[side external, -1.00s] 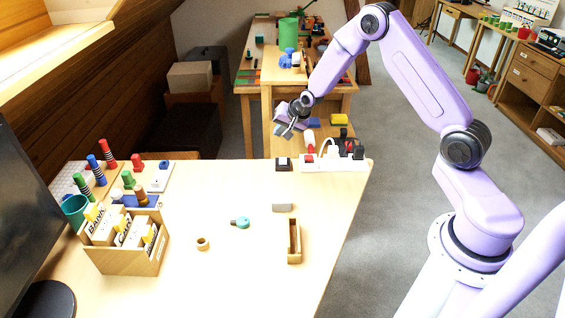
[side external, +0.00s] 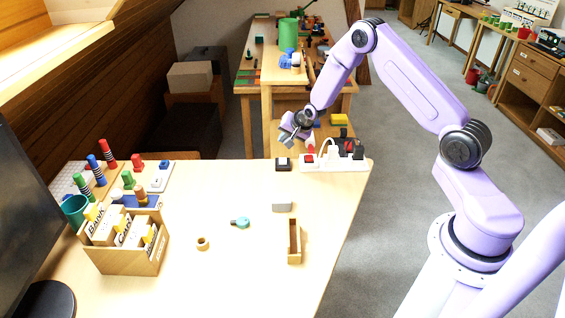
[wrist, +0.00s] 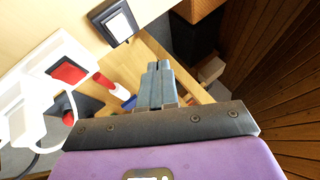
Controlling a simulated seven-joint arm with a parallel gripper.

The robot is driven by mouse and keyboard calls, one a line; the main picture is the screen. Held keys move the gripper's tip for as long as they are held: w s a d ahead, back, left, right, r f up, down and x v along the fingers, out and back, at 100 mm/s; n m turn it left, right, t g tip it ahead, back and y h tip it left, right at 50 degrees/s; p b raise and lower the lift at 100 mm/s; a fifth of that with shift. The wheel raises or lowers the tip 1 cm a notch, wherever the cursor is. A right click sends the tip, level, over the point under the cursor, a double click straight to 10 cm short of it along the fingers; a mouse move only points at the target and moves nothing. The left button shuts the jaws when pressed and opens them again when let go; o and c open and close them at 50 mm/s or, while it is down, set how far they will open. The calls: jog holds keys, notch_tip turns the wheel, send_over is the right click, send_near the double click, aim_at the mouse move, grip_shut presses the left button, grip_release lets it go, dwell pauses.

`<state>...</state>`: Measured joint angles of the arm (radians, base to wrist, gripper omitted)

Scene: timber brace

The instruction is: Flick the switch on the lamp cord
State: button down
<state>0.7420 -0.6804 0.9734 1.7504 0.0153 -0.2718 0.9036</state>
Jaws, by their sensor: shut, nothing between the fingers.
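A small black box with a white rocker (side external: 284,164) sits near the far edge of the table. It also shows at the top of the wrist view (wrist: 118,23). I cannot see a cord running from it. A white power strip (side external: 336,163) with a red switch (side external: 309,158) stands just to its right; in the wrist view the red switch (wrist: 67,70) is at the left. My gripper (side external: 286,135) is above the far table edge, apart from both. In the wrist view its fingers (wrist: 158,66) are together and empty.
A grey block (side external: 282,207), a teal bulb-shaped piece (side external: 240,223), a wooden ring (side external: 202,243) and a narrow wooden tray (side external: 294,241) lie on the table. A wooden card box (side external: 125,255) stands at the left. Plugs and a white cable fill the strip's right part.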

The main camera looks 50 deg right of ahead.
aim_at(285, 162)
jog(key=shift+s+a+f, duration=0.15)
jog(key=shift+f, duration=1.25)
jog(key=shift+s+a+f, duration=0.1)
jog(key=shift+s+f, duration=0.05)
jog(key=shift+f, duration=1.25)
jog(key=shift+f, duration=0.1)
jog(key=shift+f, duration=0.35)
jog(key=shift+a+f, duration=0.1)
jog(key=shift+f, duration=0.2)
dwell(0.4)
jog(key=shift+r, duration=0.1)
jog(key=shift+r, duration=0.65)
jog(key=shift+w+d+r, duration=0.15)
jog(key=shift+r, duration=1.1)
jog(key=shift+w+d+r, duration=0.1)
jog(key=shift+d+r, duration=0.05)
jog(key=shift+r, duration=1.1)
